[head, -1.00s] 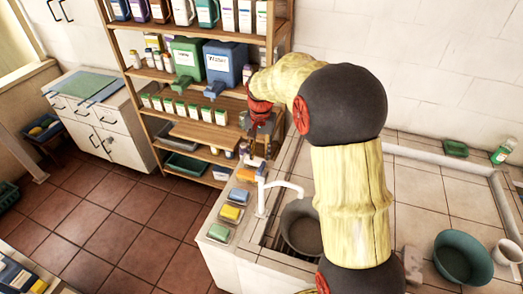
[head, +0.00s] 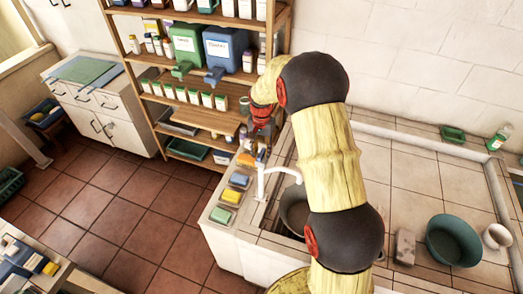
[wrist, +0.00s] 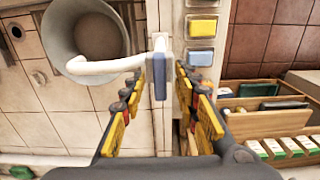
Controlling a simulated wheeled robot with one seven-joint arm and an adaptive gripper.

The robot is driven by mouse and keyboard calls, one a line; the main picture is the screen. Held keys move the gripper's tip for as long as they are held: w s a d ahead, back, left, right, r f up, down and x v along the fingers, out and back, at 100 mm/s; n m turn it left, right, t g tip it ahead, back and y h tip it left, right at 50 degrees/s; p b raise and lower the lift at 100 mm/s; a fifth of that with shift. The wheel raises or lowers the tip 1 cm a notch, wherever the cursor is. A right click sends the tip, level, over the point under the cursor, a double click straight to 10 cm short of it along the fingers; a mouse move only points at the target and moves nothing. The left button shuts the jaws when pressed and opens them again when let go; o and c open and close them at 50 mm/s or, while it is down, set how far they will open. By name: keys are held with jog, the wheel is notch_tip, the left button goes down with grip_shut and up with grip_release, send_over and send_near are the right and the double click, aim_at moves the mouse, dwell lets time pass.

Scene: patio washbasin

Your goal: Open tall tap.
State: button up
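The tall tap (head: 266,184) is white, with an upright post and a spout curving right over a grey bucket (head: 295,208). In the wrist view its white spout (wrist: 95,67) reaches left over the bucket (wrist: 85,32). A blue-grey lever (wrist: 159,80) sits at the post's top and points down the picture. My gripper (wrist: 159,72) is open and empty, its yellow-padded fingers to the left and right of the lever, with gaps on both sides. In the head view my gripper (head: 261,132) is above and behind the tap; its fingers are hard to make out there.
Sponges on small dishes, one yellow (head: 229,196), line the counter left of the tap. A wooden shelf (head: 195,100) with bottles and boxes stands behind. A green basin (head: 453,240), a block (head: 404,247) and a white mug (head: 495,236) are on the tiled counter at right.

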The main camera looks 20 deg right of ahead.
jog(key=c, duration=0.3)
grip_shut()
dwell(0.3)
